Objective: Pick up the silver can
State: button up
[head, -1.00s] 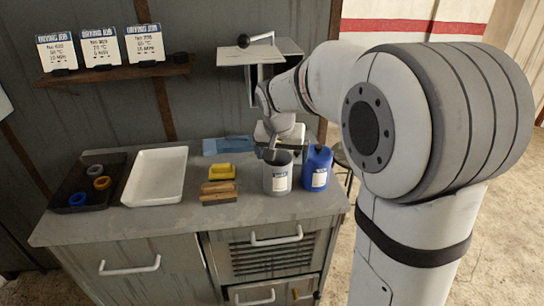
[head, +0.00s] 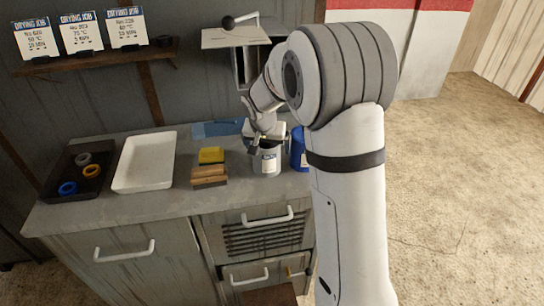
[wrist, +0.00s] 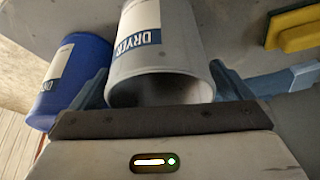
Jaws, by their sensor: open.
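The silver can (head: 266,163) stands upright on the grey counter, with a white and blue label on its side. It also fills the middle of the wrist view (wrist: 165,52), its open rim towards my palm. My gripper (wrist: 160,88) is open, with one blue-grey finger on each side of the can. I cannot tell whether either finger touches it. In the head view my gripper (head: 264,141) is at the top of the can and hides part of its rim. The can's inside is dark.
A blue can (head: 298,150) stands close on the right, partly behind my arm; it also shows in the wrist view (wrist: 74,75). A yellow block (head: 211,155) and wooden-handled brush (head: 209,176) lie left. Further left are a white tray (head: 146,162) and black tray (head: 62,188).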

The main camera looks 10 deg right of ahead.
jog(key=shift+c, duration=0.3)
jog(key=c, duration=1.1)
jog(key=shift+r, duration=0.1)
